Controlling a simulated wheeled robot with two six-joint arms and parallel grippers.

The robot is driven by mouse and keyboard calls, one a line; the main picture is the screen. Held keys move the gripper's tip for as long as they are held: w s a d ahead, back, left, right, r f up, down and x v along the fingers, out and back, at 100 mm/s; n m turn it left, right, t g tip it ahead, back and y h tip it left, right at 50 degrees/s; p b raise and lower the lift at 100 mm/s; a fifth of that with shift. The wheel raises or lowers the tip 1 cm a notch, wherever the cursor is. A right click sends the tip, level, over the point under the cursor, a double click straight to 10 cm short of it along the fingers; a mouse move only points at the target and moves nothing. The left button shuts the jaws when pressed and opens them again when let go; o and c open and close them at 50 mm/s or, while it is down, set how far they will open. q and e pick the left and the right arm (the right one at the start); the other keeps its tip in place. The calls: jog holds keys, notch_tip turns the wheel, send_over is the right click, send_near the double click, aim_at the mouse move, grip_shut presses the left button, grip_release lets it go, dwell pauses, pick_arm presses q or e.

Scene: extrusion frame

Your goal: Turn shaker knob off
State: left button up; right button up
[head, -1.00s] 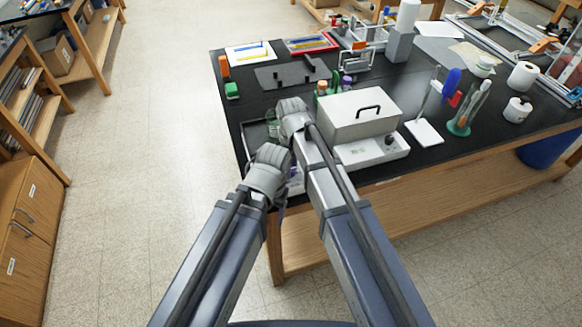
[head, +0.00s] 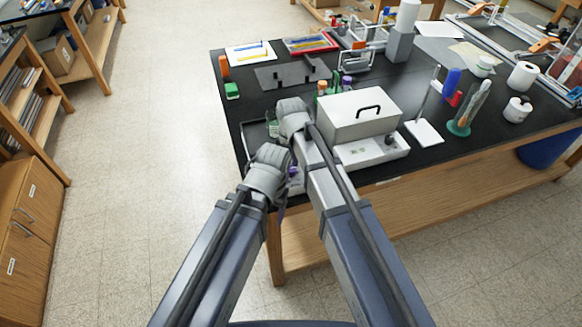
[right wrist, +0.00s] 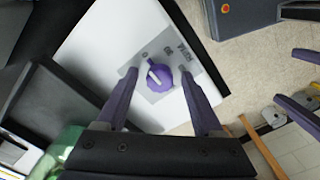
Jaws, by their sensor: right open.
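In the head view my arms hide most of the shaker and the fingertips. The shaker's dark platform (head: 251,134) shows beside my arm. My left gripper (right wrist: 288,77) shows at the right edge of the right wrist view, its two fingers apart and empty.
A white lidded box (head: 358,118) with a black handle stands right of my arms, with its own dark knob. A glass bottle (head: 272,124) stands on the shaker's platform. A white stand (head: 424,133) and a glass cylinder (head: 468,108) are farther right. Floor is clear left of the bench.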

aim_at(291, 169)
jog(key=shift+r, duration=0.1)
notch_tip(291, 169, up, 8)
jog(key=p, duration=0.8)
jog(key=shift+f, duration=0.2)
jog(key=s+d+m, duration=0.6)
jog(key=d+m, duration=0.1)
jog(key=d, duration=0.2)
jog(key=s+d+m, duration=0.5)
jog(key=d+m, duration=0.1)
jog(key=d, duration=0.2)
jog(key=s+a+f+n+h+b, duration=0.1)
jog(key=s+a+f+n+b, duration=0.3)
jog(key=a, duration=0.7)
notch_tip(291, 169, down, 2)
jog(key=s+b, duration=0.1)
jog(key=b, duration=0.1)
jog(key=shift+s+f+b, duration=0.2)
jog(key=shift+s+b, duration=0.05)
jog(key=shift+b, duration=0.1)
